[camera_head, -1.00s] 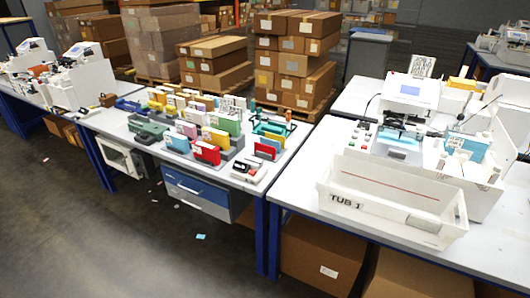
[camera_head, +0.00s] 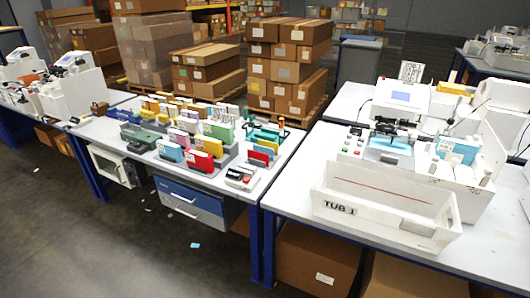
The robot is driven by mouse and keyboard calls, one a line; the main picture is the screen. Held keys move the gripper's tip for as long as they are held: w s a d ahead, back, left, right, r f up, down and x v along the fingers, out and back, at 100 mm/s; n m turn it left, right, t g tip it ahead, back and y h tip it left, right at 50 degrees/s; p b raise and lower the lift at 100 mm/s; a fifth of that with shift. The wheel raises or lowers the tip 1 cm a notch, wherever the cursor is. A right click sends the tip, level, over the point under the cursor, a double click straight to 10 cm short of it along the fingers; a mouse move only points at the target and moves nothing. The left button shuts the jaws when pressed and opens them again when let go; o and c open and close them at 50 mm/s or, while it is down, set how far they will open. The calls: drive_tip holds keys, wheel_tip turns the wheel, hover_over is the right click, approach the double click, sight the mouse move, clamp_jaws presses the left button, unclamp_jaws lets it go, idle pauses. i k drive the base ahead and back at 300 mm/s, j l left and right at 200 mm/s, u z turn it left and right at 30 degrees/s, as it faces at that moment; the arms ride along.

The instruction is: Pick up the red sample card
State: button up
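Several coloured upright cards or card-like pieces stand in rows of holders on the middle table. One red card (camera_head: 199,161) stands at the front of that table, with a yellow card (camera_head: 209,146) right behind it. I cannot tell which of the two is the sample card. My gripper is not in view.
A white tub marked TUB 1 (camera_head: 385,211) stands at the front of the right table, with a plotter-like machine (camera_head: 398,128) behind it. A small black-and-grey device (camera_head: 241,178) sits at the middle table's front right corner. Stacked boxes (camera_head: 290,62) stand behind. The floor in front is mostly clear.

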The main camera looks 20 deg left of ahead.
sight(263, 157)
drive_tip(key=i+j, duration=0.25)
drive_tip(key=j, duration=0.35)
drive_tip(key=i+j+z, duration=0.1)
drive_tip(key=i+j, duration=0.15)
drive_tip(key=j, duration=0.35)
drive_tip(key=i+j, duration=0.2)
drive_tip(key=j, duration=0.4)
drive_tip(key=i+j+z, duration=0.1)
drive_tip(key=i+j, duration=0.15)
drive_tip(key=j, duration=0.4)
drive_tip(key=i+j, duration=0.2)
drive_tip(key=j, duration=0.4)
drive_tip(key=i+j+z, duration=0.1)
drive_tip(key=j, duration=0.55)
drive_tip(key=i+j, duration=0.25)
drive_tip(key=j, duration=0.4)
drive_tip(key=i+j+z, duration=0.1)
drive_tip(key=j, duration=0.55)
drive_tip(key=i, duration=0.1)
